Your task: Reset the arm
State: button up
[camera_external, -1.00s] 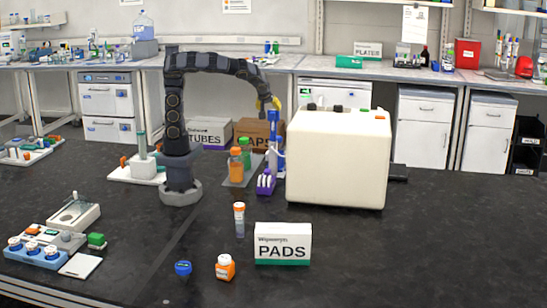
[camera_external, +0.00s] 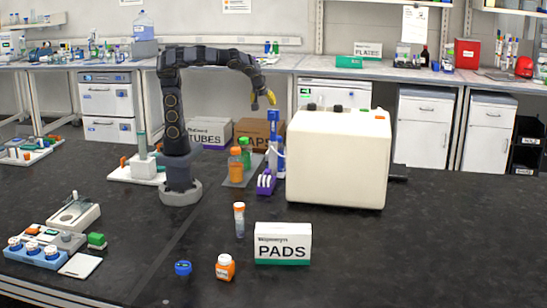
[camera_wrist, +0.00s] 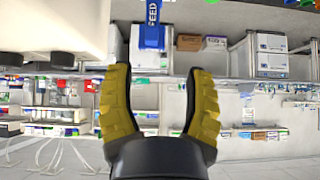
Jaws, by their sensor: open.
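My gripper (camera_external: 263,100) is raised above the black bench in the external view, up and left of the cream machine (camera_external: 337,157). Its yellow fingers also show in the wrist view (camera_wrist: 160,98), spread apart with nothing between them. The arm is bent over at the top, with its base on the bench left of the orange-capped bottle (camera_external: 236,166). A blue pipette-like tool (camera_external: 273,140) stands upright below the gripper and apart from it. The tool's blue part shows beyond the fingers in the wrist view (camera_wrist: 152,28).
A PADS box (camera_external: 283,244), an orange-capped tube (camera_external: 239,221), an orange bottle (camera_external: 225,268) and a blue cap (camera_external: 183,268) stand at the front. A blue rack (camera_external: 36,257) is at the left. The bench's right front is clear.

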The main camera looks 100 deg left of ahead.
jog(key=s+d+f+m+g+h, duration=0.1)
jog(key=s+d+f+m+h, duration=0.2)
jog(key=s+d+m+h, duration=0.5)
jog(key=s+d+m, duration=0.6)
jog(key=s+m, duration=0.3)
jog(key=shift+s+d+g+h, duration=0.15)
jog(key=shift+s+g+h, duration=0.15)
jog(key=shift+s, duration=0.05)
jog(key=shift+f, duration=0.1)
dwell(0.4)
